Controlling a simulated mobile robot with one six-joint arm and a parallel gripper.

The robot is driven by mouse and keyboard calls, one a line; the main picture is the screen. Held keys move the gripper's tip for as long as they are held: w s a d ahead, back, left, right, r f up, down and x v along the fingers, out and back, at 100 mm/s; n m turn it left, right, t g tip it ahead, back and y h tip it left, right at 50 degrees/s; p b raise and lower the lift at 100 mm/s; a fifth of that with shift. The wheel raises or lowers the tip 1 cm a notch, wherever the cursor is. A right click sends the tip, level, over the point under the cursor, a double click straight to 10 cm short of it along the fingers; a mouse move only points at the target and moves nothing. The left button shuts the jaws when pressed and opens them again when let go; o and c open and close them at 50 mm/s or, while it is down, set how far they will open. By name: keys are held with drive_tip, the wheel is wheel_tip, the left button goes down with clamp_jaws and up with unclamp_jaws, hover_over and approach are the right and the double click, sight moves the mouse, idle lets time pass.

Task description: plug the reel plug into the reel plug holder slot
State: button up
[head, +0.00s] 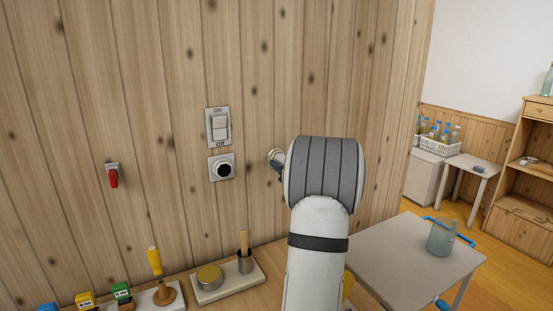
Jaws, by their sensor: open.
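I cannot make out the reel plug. A square grey plate with a round black centre (222,168) is on the wooden wall, below the On/Off switch; I cannot tell whether it is the reel plug holder slot. My white and grey arm rises at the centre right and hides part of the wall and bench. My gripper does not show. A small round grey and dark piece (276,159) shows at the left edge of my arm; I cannot tell what it is.
A light switch (219,126) and a red-handled fitting (114,176) are on the wall. Below, the bench holds a tray with a gold-lidded round thing (209,277) and several small tools.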

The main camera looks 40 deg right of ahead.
drive_tip(key=shift+s, duration=0.15)
drive_tip(key=shift+v, duration=2.05)
drive_tip(key=shift+s+a+b, duration=0.1)
drive_tip(key=shift+s+b, duration=0.05)
drive_tip(key=shift+b, duration=0.15)
drive_tip(key=b+v, duration=0.1)
drive_tip(key=v, duration=0.6)
drive_tip(key=shift+s, duration=0.35)
drive_tip(key=shift+a, duration=0.1)
